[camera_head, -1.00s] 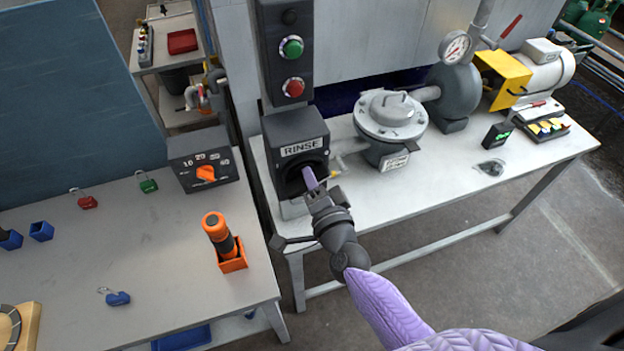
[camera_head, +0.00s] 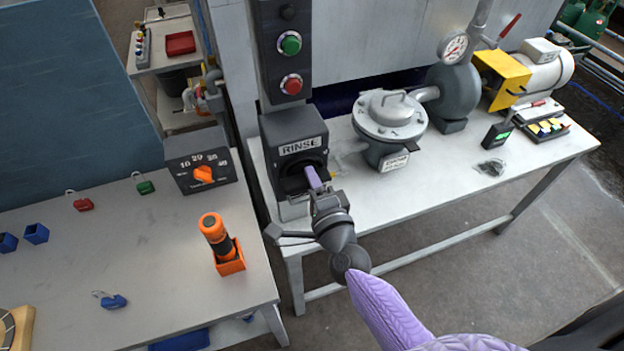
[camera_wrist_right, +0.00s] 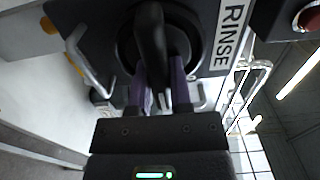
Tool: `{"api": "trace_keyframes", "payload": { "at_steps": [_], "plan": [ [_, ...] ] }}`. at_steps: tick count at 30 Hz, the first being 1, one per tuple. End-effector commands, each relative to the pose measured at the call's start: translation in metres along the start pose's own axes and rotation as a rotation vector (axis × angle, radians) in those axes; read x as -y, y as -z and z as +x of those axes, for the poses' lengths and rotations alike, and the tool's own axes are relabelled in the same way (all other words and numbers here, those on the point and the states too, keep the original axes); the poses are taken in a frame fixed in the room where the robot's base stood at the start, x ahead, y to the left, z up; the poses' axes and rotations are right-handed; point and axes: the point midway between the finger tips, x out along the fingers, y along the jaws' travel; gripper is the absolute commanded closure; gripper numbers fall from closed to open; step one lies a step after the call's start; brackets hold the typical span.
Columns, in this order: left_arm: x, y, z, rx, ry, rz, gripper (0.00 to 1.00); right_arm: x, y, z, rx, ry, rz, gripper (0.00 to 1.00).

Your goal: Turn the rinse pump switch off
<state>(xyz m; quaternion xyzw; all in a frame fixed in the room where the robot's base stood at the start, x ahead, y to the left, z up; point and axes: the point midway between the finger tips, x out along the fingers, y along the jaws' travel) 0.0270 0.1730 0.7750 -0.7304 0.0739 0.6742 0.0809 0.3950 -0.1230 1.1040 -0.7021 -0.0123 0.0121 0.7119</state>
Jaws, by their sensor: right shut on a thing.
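The rinse pump switch is a dark box (camera_head: 283,128) with a white RINSE label (camera_head: 300,146), standing at the left end of the pump bench. My right gripper (camera_head: 314,180) is at the box's front, below the label. In the right wrist view, a black switch handle (camera_wrist_right: 151,45) stands out from a round dark dial (camera_wrist_right: 186,42). The purple fingers of my right gripper (camera_wrist_right: 158,88) are shut on this handle, one on each side. The RINSE label (camera_wrist_right: 229,35) runs up the right side of that view. My left gripper is not in view.
A green button (camera_head: 289,43) and a red button (camera_head: 291,84) sit on the panel above the box. A lidded pump housing (camera_head: 390,115) stands to the right. A dial box (camera_head: 203,172) and an orange-handled tool (camera_head: 212,228) are on the left table.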

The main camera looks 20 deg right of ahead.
Motion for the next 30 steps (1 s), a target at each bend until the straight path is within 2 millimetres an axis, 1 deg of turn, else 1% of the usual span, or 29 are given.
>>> {"api": "trace_keyframes", "payload": {
  "at_steps": [9,10,11,12,14,15,23,26,30],
  "plan": [
    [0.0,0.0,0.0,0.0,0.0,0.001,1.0,-0.001,0.0,0.0,0.0,-0.003,0.004,1.0],
    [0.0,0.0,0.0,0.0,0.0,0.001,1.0,-0.001,0.0,0.0,0.0,-0.003,0.004,0.69],
    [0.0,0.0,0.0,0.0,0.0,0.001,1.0,-0.001,0.0,0.0,0.0,-0.003,0.003,0.62],
    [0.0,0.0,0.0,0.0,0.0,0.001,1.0,-0.001,0.0,0.0,0.0,-0.002,0.003,0.54],
    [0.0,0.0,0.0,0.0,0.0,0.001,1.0,-0.001,0.0,0.0,0.0,-0.002,0.003,0.41],
    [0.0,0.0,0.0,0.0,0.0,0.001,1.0,-0.001,0.0,0.0,0.0,-0.002,0.002,0.4],
    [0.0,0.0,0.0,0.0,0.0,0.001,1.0,-0.001,0.0,-0.002,0.0,-0.001,0.001,0.4],
    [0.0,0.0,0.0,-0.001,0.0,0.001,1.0,-0.001,0.0,-0.014,0.0,-0.003,0.001,0.4],
    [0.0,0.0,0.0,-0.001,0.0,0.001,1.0,-0.002,0.0,-0.046,0.001,-0.005,0.0,0.4]
  ]
}}
